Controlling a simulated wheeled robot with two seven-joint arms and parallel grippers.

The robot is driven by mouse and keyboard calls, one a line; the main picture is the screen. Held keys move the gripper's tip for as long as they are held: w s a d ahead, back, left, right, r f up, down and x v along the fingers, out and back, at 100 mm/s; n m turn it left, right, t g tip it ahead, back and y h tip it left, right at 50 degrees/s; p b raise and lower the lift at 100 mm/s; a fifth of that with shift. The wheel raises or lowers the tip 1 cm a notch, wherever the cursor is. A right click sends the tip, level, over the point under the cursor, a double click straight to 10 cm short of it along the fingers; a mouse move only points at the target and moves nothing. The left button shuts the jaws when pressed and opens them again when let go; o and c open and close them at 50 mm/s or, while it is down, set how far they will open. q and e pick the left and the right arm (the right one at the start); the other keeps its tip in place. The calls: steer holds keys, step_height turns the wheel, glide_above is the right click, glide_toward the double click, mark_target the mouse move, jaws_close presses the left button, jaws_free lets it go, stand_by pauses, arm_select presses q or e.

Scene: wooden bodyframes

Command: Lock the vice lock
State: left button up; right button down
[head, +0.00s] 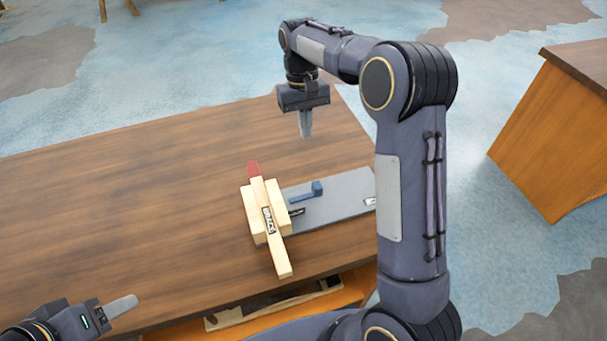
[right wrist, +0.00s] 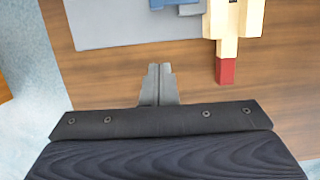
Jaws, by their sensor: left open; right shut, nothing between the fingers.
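The vice stands on the wooden table, with a grey base plate (head: 340,197), pale wooden blocks (head: 257,228) and a blue lever (head: 305,192). A long pale wooden bar (head: 277,243) with a red end (head: 253,168) lies across the blocks. My right gripper (head: 305,132) is shut and empty, pointing down above the table behind the vice, apart from it. In the right wrist view, its closed fingers (right wrist: 158,72) are near the base plate (right wrist: 130,25) and the red end (right wrist: 226,71). My left gripper (head: 125,307) is at the lower left, open and empty, away from the vice.
The table (head: 120,200) is clear to the left of the vice. An orange shelf (head: 290,312) with some items shows below its front edge. Another wooden table (head: 555,130) stands at the right. My right arm passes in front of the table's right side.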

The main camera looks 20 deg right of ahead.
steer(key=shift+w+a+f, duration=0.2)
steer(key=shift+w+f, duration=0.1)
steer(key=s+f, duration=0.1)
steer(key=f, duration=0.2)
steer(key=s+f, duration=0.2)
steer(key=f, duration=0.1)
steer(key=s+f+p, duration=0.1)
steer(key=s+f, duration=0.1)
steer(key=f, duration=0.1)
steer(key=shift+s+a+f, duration=0.1)
steer(key=shift+s+f, duration=0.1)
steer(key=shift+f, duration=0.05)
steer(key=shift+s+a+f, duration=0.1)
steer(key=shift+s, duration=0.45)
